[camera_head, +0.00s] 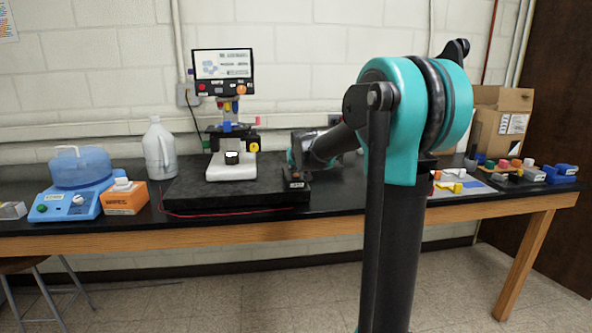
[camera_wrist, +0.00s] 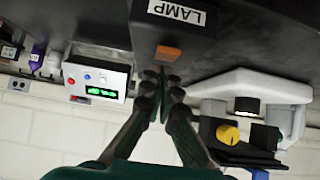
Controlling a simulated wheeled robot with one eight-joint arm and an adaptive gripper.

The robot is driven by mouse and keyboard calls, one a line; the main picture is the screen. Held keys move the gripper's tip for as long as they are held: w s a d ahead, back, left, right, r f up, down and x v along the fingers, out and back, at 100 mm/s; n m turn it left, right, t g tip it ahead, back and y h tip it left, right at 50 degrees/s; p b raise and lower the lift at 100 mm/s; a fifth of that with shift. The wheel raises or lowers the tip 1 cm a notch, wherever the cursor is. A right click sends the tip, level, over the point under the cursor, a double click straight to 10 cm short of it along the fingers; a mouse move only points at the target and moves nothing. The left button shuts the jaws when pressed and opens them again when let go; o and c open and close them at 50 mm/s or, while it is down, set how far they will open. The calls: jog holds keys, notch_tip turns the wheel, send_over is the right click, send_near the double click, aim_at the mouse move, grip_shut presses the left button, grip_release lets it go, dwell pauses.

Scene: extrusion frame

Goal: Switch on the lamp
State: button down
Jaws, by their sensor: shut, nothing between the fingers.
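The dark box with a LAMP label (camera_wrist: 176,12) fills the top of the wrist view, which looks upside down. An orange rocker switch (camera_wrist: 168,52) sits on it. My gripper (camera_wrist: 161,74) has its fingers together and empty, with the tips just beside the orange switch; I cannot tell whether they touch it. In the head view a small dark box (camera_head: 297,185) stands by the end of my arm, and my fingertips are hard to make out there. The white microscope (camera_head: 231,171) with a screen stands to the left; its base has a bright white patch.
A white device with a green display (camera_wrist: 97,82) shows in the wrist view. On the bench, a blue water bath (camera_head: 78,200), an orange box (camera_head: 124,198) and a jug (camera_head: 160,150) stand left. A cardboard box (camera_head: 500,125) and several small coloured items are right.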

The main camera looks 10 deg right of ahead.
jog(key=shift+w, duration=0.1)
jog(key=shift+w+r, duration=0.1)
jog(key=shift+r, duration=0.45)
notch_tip(320, 180, up, 3)
jog(key=shift+w+f, duration=0.1)
jog(key=shift+w, duration=0.05)
jog(key=s+r, duration=0.6)
jog(key=r, duration=0.2)
jog(key=shift+s, duration=0.15)
